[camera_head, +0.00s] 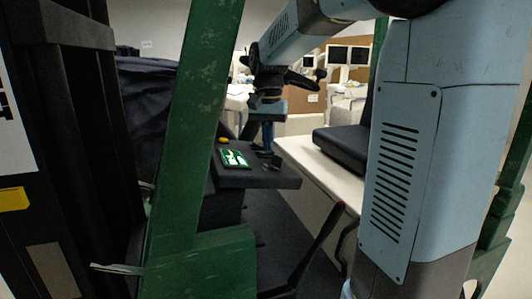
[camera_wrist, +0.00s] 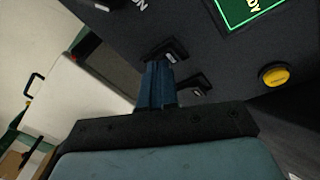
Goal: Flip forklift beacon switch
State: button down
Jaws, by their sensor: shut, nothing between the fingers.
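My gripper (camera_head: 267,148) is shut and empty, pointing down at the dark control panel (camera_head: 262,179) inside the forklift cab. In the wrist view the blue fingers of my gripper (camera_wrist: 157,68) reach one small black switch (camera_wrist: 168,49) with a pale mark; I cannot tell whether they touch it. A second black switch (camera_wrist: 195,89) lies just right of the fingers, partly hidden. Part of a third (camera_wrist: 112,4) shows at the top edge, near white lettering ending in "N". I cannot read which switch is the beacon's.
A green display (camera_head: 233,157) and a yellow button (camera_wrist: 274,76) sit on the panel. A green cab post (camera_head: 190,130) stands left of my arm.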

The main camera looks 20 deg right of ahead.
jog(key=shift+f, duration=0.25)
jog(key=shift+r, duration=0.1)
notch_tip(320, 180, up, 7)
dwell(1.1)
dwell(0.3)
jog(key=s+n+t, duration=0.1)
jog(key=s, duration=0.2)
jog(key=s+f+n, duration=0.1)
jog(key=s, duration=0.3)
jog(key=s+f+t, duration=0.1)
jog(key=s, duration=0.3)
jog(key=shift+s+f+n+t, duration=0.2)
jog(key=shift+n+t, duration=0.1)
jog(key=shift+n, duration=0.1)
jog(key=s+f+n+t, duration=0.3)
jog(key=s+f, duration=0.4)
jog(key=s, duration=0.3)
jog(key=shift+s, duration=0.3)
jog(key=c, duration=1.8)
grip_release()
